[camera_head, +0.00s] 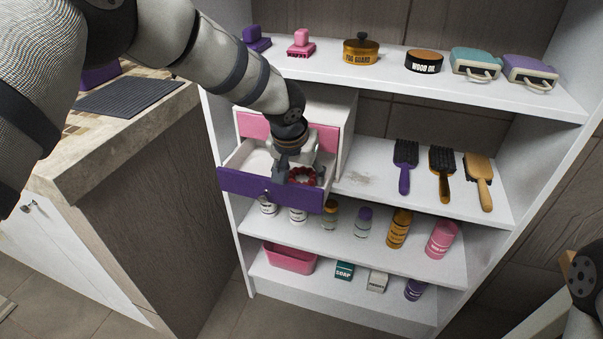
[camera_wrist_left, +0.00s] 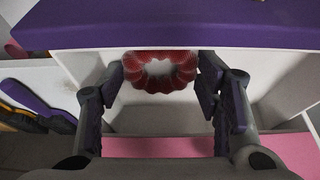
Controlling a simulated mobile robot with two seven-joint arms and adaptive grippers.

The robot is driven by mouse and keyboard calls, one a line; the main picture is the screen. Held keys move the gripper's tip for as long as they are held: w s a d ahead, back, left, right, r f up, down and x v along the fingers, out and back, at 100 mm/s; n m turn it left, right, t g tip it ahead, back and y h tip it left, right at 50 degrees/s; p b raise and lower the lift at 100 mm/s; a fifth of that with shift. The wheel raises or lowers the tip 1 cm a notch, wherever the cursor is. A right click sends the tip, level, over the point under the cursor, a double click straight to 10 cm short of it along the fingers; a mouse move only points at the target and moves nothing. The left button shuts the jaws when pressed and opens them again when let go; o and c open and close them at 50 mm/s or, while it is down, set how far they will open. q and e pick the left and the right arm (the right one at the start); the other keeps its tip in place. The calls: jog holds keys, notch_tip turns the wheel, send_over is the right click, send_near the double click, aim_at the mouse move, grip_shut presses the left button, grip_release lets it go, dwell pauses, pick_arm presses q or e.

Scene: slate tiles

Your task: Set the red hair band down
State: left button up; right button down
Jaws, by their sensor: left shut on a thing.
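The red hair band (camera_head: 303,176) is a beaded ring between the fingers of my left gripper (camera_head: 292,178), over the open drawer with the purple front (camera_head: 245,186). In the left wrist view the band (camera_wrist_left: 158,86) lies between the two fingers of the left gripper (camera_wrist_left: 162,76), close to the drawer's purple front (camera_wrist_left: 165,25). My left gripper is shut on the band. I cannot tell whether the band touches the drawer floor. Only part of my right arm shows at the right edge of the head view; its gripper is out of view.
The drawer unit, with a closed pink drawer front (camera_head: 252,124), stands on a white shelf (camera_head: 375,193). Several brushes (camera_head: 441,173) lie to the right. Bottles (camera_head: 399,229) and a pink bin (camera_head: 290,260) are below. A counter (camera_head: 110,140) stands left.

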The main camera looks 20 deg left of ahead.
pick_arm(q)
jog(key=shift+f, duration=0.2)
jog(key=o, duration=0.5)
jog(key=shift+r, duration=0.45)
jog(key=p+v, duration=0.2)
jog(key=v, duration=0.9)
jog(key=shift+s+r, duration=0.2)
pick_arm(e)
jog(key=w+r+t, duration=0.1)
jog(key=w+r, duration=0.1)
jog(key=shift+w+r, duration=0.25)
jog(key=shift+r, duration=0.05)
